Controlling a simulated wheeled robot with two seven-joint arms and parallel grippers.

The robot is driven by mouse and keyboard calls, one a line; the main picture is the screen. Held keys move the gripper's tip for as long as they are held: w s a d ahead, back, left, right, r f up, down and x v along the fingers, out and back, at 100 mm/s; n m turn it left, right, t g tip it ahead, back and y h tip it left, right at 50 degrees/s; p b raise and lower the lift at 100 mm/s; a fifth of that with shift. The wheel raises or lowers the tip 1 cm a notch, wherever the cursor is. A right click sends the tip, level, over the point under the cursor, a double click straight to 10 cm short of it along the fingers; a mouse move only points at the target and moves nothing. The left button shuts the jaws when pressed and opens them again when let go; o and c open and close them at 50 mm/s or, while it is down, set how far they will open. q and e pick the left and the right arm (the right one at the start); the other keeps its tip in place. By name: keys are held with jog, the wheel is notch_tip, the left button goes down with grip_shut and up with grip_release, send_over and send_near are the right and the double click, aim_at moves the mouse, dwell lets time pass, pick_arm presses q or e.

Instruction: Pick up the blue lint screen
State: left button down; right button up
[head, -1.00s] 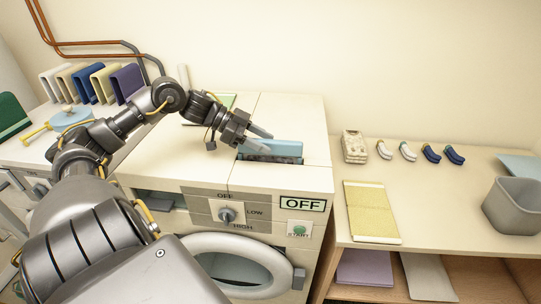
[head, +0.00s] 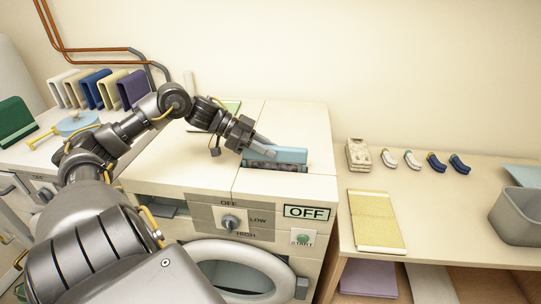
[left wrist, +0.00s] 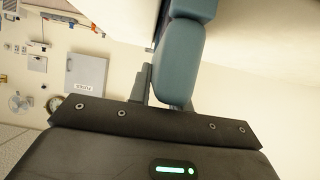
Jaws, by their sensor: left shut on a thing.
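The blue lint screen (head: 290,155) stands at a slot in the top of the white dryer (head: 290,120). Its light blue upper edge shows above a dark speckled grey strip along the slot. My left gripper (head: 266,146) is shut on the left end of the blue edge. In the left wrist view the lint screen (left wrist: 180,65) fills the space by the fingers (left wrist: 145,85) and hides part of them. How much of the screen is inside the slot is hidden. My right gripper is not in view.
The dryer front has a knob (head: 231,221), an OFF sign (head: 307,212) and a round door (head: 240,270). A table (head: 440,220) at the right holds a yellow cloth (head: 375,220), several small rolled items and a grey bin (head: 518,215). Folded cloths stand at the back left.

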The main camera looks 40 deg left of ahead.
pick_arm(q)
notch_tip(320, 180, up, 10)
jog(key=shift+f+b, duration=0.15)
jog(key=shift+b, duration=0.5)
dwell(0.9)
